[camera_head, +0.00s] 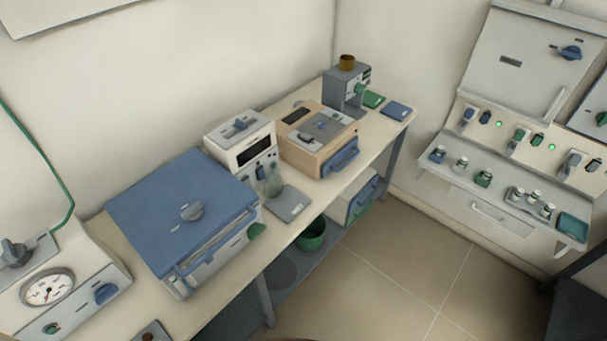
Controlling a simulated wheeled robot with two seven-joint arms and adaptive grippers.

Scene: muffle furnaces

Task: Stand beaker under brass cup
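A brass-brown cup (347,62) sits upright on top of a small grey instrument (345,88) at the far end of the bench. Neither of my grippers shows in the head view.
A blue-lidded furnace (165,215) and a tan box (305,150) fill much of the bench (290,235). A grey pad (290,205) lies near the front edge. Green (373,99) and blue (397,111) pads lie beside the grey instrument. The tiled floor (400,265) is clear.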

